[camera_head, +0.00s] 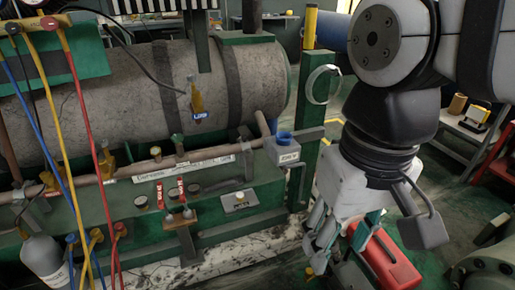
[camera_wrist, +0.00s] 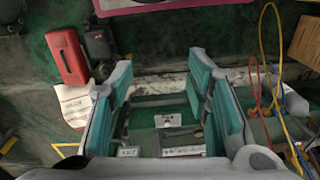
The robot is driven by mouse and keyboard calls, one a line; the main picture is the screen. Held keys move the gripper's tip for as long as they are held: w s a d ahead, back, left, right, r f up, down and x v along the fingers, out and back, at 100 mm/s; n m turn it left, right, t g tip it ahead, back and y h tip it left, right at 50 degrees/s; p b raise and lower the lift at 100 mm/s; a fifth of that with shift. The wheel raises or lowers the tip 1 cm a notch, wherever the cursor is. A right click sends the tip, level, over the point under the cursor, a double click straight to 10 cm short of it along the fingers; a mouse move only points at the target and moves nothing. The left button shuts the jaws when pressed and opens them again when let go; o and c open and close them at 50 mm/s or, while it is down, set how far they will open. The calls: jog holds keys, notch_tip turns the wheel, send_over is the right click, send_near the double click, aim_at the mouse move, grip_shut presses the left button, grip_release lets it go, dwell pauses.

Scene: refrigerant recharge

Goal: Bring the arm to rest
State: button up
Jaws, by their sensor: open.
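My gripper (camera_head: 335,245) hangs at the right in the head view, pointing down, to the right of the green machine frame (camera_head: 215,235). In the wrist view the teal-padded fingers (camera_wrist: 163,105) stand apart with nothing between them. Behind the gap, farther off, the green frame shows with a small pale plate on it. My arm comes down from the upper right and is bent at the wrist. A red case (camera_head: 385,262) lies low behind the gripper in the head view, apart from it as far as I can tell. It also shows in the wrist view (camera_wrist: 68,57).
A large grey tank (camera_head: 140,95) fills the back left. Blue, yellow and red hoses (camera_head: 90,150) hang at the left, above a grey cylinder (camera_head: 43,258). A green post (camera_head: 306,130) stands beside my gripper. A white side table (camera_head: 465,130) stands at the right.

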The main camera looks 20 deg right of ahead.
jog(key=s, duration=0.1)
jog(key=s+f, duration=0.1)
jog(key=s, duration=0.1)
jog(key=shift+s+d+f+n, duration=0.1)
jog(key=shift+s+f+n, duration=0.05)
jog(key=shift+s+n, duration=0.15)
jog(key=shift+w, duration=0.1)
dwell(0.4)
notch_tip(320, 180, up, 34)
jog(key=t+p, duration=0.4)
jog(key=p, duration=2.8)
jog(key=shift+d+r+n+p, duration=0.2)
jog(key=shift+d+n+p, duration=0.05)
jog(key=shift+n+p, duration=0.05)
jog(key=shift+w, duration=0.1)
